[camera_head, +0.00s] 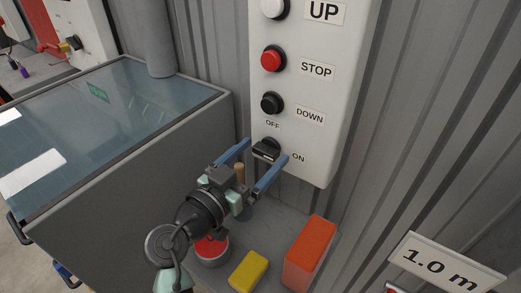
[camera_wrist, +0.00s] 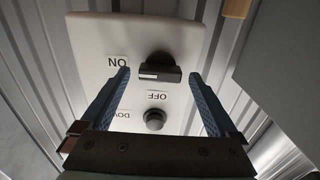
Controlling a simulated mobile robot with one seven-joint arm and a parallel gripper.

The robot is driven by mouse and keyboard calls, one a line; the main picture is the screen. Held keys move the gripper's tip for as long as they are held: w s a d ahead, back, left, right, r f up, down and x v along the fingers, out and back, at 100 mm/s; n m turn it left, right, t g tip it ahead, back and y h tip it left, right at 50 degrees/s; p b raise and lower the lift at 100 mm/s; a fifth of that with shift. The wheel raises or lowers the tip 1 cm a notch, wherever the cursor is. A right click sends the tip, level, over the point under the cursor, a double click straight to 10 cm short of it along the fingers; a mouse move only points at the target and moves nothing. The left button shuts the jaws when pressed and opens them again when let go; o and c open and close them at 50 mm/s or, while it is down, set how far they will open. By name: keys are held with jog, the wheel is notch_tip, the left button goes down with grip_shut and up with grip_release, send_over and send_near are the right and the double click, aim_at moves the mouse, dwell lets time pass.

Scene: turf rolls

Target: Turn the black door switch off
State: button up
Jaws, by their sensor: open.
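The black door switch (camera_head: 266,151) is a rotary knob low on a white control panel (camera_head: 312,95), with OFF printed above it and ON to its right. A white line on its handle shows in the wrist view, where the switch (camera_wrist: 159,68) appears upside down near the ON and OFF labels; the handle lies crosswise, with its marked end toward ON. My gripper (camera_head: 267,149) is open, its two blue fingers on either side of the switch. In the wrist view my gripper (camera_wrist: 163,78) has the switch between its fingertips, with gaps showing; I see no grip on it.
Above the switch are the black DOWN button (camera_head: 272,103), red STOP button (camera_head: 273,58) and a white UP button (camera_head: 275,8). Below stand an orange block (camera_head: 310,254), a yellow block (camera_head: 248,272) and a red-topped tin (camera_head: 212,252). A glass-topped case (camera_head: 120,110) stands left.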

jog(key=shift+w+d, duration=0.15)
jog(key=shift+w, duration=0.1)
jog(key=c, duration=1.4)
